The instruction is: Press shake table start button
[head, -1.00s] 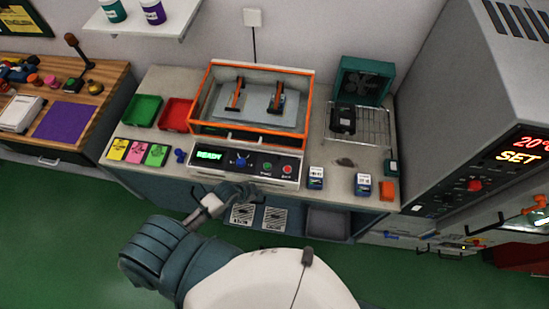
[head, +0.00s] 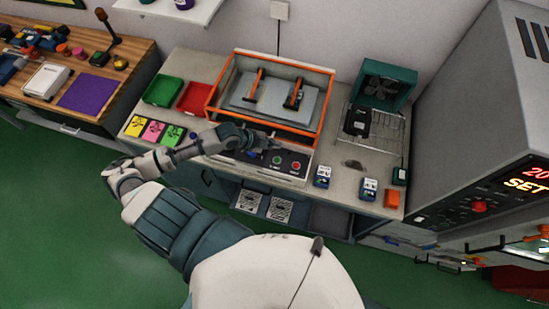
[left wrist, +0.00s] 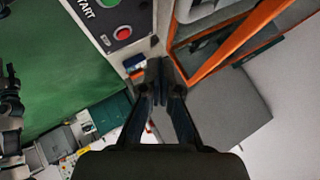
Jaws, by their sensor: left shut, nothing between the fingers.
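The shake table (head: 318,113) is an orange-framed box with a grey plate inside, standing on the bench. Its front control panel (head: 262,168) carries a green button (head: 277,160) and a red button (head: 296,166). The left wrist view shows the panel at the upper left, with the word START, part of the green button (left wrist: 108,3) and the red button (left wrist: 122,33). My left gripper (head: 274,142) is shut and empty, over the panel's back edge near the green button; contact cannot be told. My left arm hides the READY display and most of the knob. My right gripper is not in view.
Green (head: 163,90) and red (head: 195,98) trays and coloured cards lie left on the bench. Small labelled boxes (head: 322,176) and a wire rack with a fan unit (head: 383,84) stand right. A large grey chamber (head: 485,110) bounds the right side.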

